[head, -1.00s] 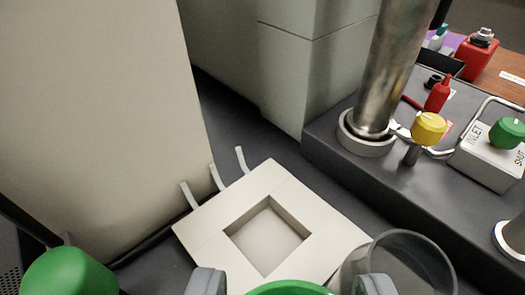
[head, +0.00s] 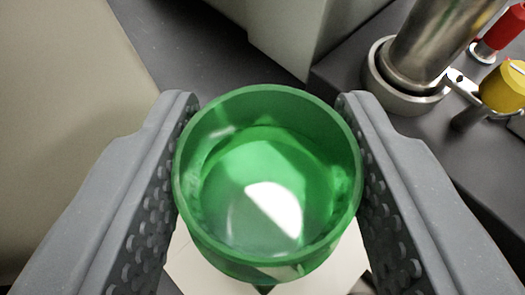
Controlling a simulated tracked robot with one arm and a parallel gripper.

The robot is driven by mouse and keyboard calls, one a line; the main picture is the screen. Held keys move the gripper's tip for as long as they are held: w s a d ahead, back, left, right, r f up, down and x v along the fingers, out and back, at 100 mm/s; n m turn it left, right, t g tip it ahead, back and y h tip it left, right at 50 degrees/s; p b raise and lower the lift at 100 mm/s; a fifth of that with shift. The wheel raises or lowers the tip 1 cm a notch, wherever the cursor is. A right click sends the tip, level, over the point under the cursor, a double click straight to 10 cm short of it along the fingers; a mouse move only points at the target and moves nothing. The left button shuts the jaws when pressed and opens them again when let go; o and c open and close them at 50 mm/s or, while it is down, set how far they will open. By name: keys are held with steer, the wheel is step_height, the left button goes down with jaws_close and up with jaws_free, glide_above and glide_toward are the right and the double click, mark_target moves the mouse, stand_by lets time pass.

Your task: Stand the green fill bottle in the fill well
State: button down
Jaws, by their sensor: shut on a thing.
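The green fill bottle (head: 205,240) is a translucent green, open-topped vessel in the middle of the head view. I look down into its round mouth. My gripper (head: 268,170) is shut on it, with one grey studded finger on its left side and one on its right. The pale block with the square fill well (head: 185,262) lies below and behind the bottle. Only its edges show at the bottom, to either side of the bottle. The well opening is hidden by the bottle, so I cannot tell whether the bottle's base is above it or in it.
A steel column in a pale ring collar (head: 405,90) stands at upper right on a dark raised base. A yellow knob (head: 503,88) and a red bottle (head: 503,28) are near the right edge. A large beige housing (head: 60,90) fills the left side.

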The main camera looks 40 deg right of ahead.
steer(key=shift+f, duration=1.2)
steer(key=c, duration=0.8)
jaws_free()
steer(key=shift+s+a+r, duration=0.4)
steer(key=p+v, duration=0.1)
steer(key=v, duration=0.9)
steer(key=shift+s+a+r, duration=0.1)
steer(key=shift+s+a, duration=0.1)
steer(key=shift+s, duration=0.05)
